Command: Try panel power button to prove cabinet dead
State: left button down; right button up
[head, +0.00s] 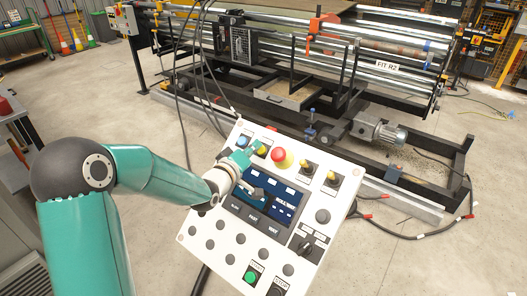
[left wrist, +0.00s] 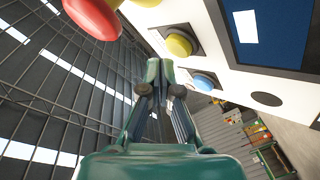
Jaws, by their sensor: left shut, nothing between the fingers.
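The white control panel (head: 190,240) is tilted at the centre of the head view. It carries a blue button (head: 241,141), a yellow button (head: 262,150), a red mushroom button (head: 279,155), a green button (head: 251,277) and a blue screen (head: 272,205) that looks lit. I cannot read which button is power. My left gripper (head: 256,146) is shut and empty over the panel's upper left, close to the blue and yellow buttons. In the left wrist view its fingertips (left wrist: 159,68) are together beside the yellow button (left wrist: 178,45) and blue button (left wrist: 203,82); contact is unclear. My right gripper is out of view.
Behind the panel stands a roller machine (head: 320,60) with a motor (head: 380,132). Dark cables with red ends (head: 368,217) lie on the floor at right. A grey bench (head: 15,115) is at the left. Concrete floor is open between them.

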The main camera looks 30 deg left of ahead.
pick_arm(q)
jog(key=s+r, duration=0.1)
jog(key=r, duration=0.1)
jog(key=s+r, duration=0.1)
jog(key=s, duration=0.1)
jog(key=shift+s+a+r+p, duration=0.1)
jog(key=shift+a+r+p, duration=0.05)
jog(key=shift+r+p, duration=0.25)
dwell(0.6)
